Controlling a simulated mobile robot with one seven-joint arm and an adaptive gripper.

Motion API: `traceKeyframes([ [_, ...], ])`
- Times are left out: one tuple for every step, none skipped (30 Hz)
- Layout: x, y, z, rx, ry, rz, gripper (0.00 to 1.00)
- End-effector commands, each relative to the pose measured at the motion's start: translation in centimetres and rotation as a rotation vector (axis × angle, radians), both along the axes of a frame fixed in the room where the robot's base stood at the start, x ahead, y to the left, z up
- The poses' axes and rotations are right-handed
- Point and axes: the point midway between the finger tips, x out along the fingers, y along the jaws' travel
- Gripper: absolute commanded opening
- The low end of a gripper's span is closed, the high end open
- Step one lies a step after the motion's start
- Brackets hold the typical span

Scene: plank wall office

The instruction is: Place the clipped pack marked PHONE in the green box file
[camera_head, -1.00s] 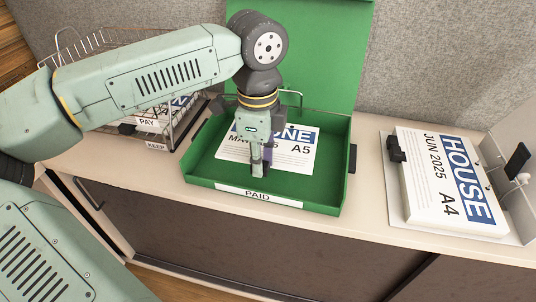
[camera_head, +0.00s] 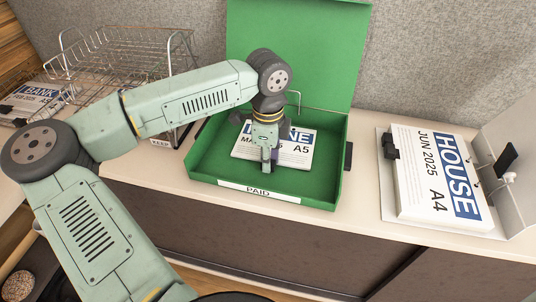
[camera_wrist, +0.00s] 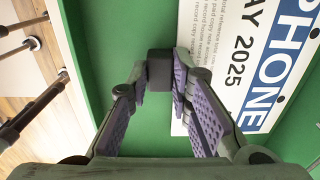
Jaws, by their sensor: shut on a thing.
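The pack marked PHONE (camera_head: 298,140), a white sheaf with a blue band and "A5", lies flat inside the green box file (camera_head: 216,178), within its walls. I cannot tell whether it touches the floor of the box. The box lid stands open at the back, and its front label reads PAID. My gripper (camera_head: 269,162) reaches down over the front part of the pack. In the wrist view, its purple-padded fingers close on the pack's black clip (camera_wrist: 160,70). The blue PHONE band (camera_wrist: 275,70) shows right of the fingers. My gripper hides part of the lettering in the head view.
A wire tray rack (camera_head: 120,55) stands left of the box, with a pack marked BANK (camera_head: 40,95) at far left. An open file with a pack marked HOUSE (camera_head: 430,175) lies to the right. Bare cabinet top (camera_head: 362,190) separates it from the box.

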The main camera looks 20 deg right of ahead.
Motion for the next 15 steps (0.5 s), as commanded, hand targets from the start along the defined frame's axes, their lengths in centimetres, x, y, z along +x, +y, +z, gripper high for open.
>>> traceKeyframes([
  [0.02,0.0,-0.05,-0.001,-0.001,0.0,0.0],
  [0.01,0.0,-0.05,-0.001,-0.001,0.0,0.0],
  [0.01,0.0,-0.05,-0.001,-0.001,0.0,0.0],
  [0.02,0.01,-0.05,-0.001,-0.001,0.0,0.0],
  [0.02,0.01,-0.1,-0.001,-0.001,0.0,0.0],
  [0.02,0.01,-0.22,0.0,-0.001,0.0,0.0],
  [0.02,0.01,-0.32,0.0,-0.001,0.0,0.0],
  [0.03,0.01,-0.4,0.0,-0.001,0.0,0.0],
  [0.02,0.02,-0.26,0.0,-0.001,0.0,0.21],
  [0.02,0.02,-0.23,0.0,-0.001,0.0,0.23],
  [0.01,0.02,-0.23,0.0,-0.001,0.0,0.25],
  [0.01,0.02,-0.23,0.0,-0.001,0.0,0.28],
  [0.01,0.02,-0.23,0.0,-0.001,0.0,0.3],
  [0.01,0.02,-0.22,0.0,-0.001,0.0,0.32],
  [0.01,0.02,-0.22,0.0,-0.001,0.0,0.35],
])
